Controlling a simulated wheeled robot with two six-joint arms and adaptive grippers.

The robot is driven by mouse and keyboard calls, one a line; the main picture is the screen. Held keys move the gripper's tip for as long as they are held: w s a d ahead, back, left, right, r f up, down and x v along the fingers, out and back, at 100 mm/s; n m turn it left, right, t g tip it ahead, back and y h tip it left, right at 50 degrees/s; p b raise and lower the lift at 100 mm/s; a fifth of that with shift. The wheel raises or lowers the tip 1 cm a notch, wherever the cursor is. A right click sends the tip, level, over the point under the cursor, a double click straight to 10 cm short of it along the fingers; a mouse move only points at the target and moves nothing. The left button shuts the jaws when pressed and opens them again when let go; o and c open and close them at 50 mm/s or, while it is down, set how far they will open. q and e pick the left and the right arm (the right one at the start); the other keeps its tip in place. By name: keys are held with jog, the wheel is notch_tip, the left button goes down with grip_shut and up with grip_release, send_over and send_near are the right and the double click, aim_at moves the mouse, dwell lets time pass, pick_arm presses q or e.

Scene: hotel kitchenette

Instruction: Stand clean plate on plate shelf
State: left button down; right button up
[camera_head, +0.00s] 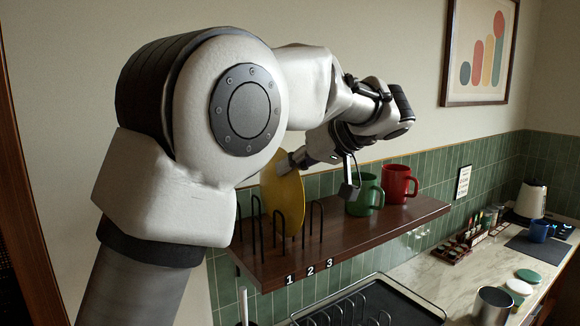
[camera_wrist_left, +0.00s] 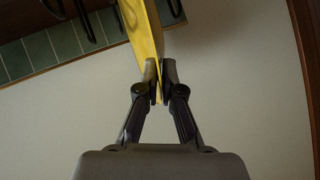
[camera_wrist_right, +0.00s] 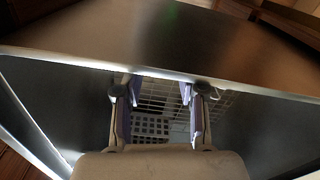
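A yellow plate (camera_head: 284,200) is upright among the black wire dividers (camera_head: 316,215) at the left end of the brown wooden shelf (camera_head: 385,232). My left gripper (camera_head: 290,163) reaches over from above and is shut on the plate's rim. The left wrist view shows both fingertips (camera_wrist_left: 162,80) pinching the yellow plate (camera_wrist_left: 144,35). I cannot tell whether the plate's lower edge rests on the shelf. My right gripper (camera_wrist_right: 158,95) is out of the head view; in its wrist view its fingers are apart with nothing between them.
Green (camera_head: 364,195) and red (camera_head: 399,184) mugs stand on the shelf right of the dividers. Labels 1, 2, 3 mark the shelf's front edge. A black drying rack (camera_head: 365,310) sits on the counter below. The right wrist view shows a metal-edged compartment with a grid basket (camera_wrist_right: 160,128).

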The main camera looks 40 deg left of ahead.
pick_arm(q)
jog(key=shift+a+f, duration=0.1)
jog(key=shift+f, duration=0.1)
jog(key=c, duration=1.2)
grip_release()
jog(key=shift+c, duration=0.2)
